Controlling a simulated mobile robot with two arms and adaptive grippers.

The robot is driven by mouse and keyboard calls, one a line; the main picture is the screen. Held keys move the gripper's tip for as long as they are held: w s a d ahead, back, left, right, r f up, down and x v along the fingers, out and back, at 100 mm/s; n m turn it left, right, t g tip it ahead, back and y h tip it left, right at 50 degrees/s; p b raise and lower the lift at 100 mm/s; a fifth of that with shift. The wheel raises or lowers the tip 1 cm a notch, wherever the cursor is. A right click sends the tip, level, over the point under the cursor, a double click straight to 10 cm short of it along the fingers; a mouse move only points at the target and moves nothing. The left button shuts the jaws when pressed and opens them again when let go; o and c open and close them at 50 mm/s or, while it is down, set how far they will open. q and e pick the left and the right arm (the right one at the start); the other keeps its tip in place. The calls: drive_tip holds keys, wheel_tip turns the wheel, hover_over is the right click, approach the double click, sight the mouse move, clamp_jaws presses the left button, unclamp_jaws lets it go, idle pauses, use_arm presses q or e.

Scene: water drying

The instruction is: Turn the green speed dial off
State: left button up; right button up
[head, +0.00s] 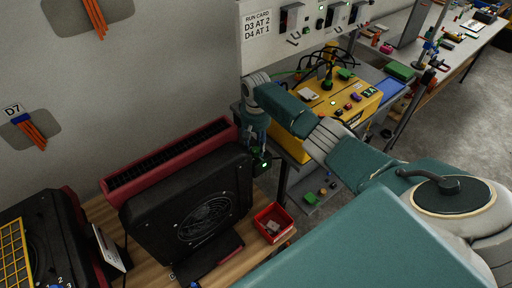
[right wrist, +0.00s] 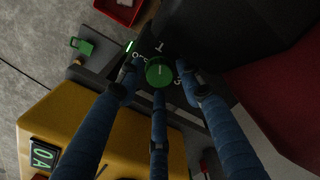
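Contact with the dial cannot be made out. In the head view the right gripper (head: 257,142) reaches down at the fan's right edge and largely hides the dial. A green light (head: 265,165) glows there. My left gripper is out of view.
A yellow case (head: 330,105) with buttons stands right of the gripper. A red bin (head: 273,222) sits on the wooden bench in front. A long red housing (head: 165,165) lies behind the fan. A grey panel with a run card (head: 257,24) stands at the back.

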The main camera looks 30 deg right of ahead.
sight(256, 149)
wheel_tip(256, 149, up, 11)
idle(0.3)
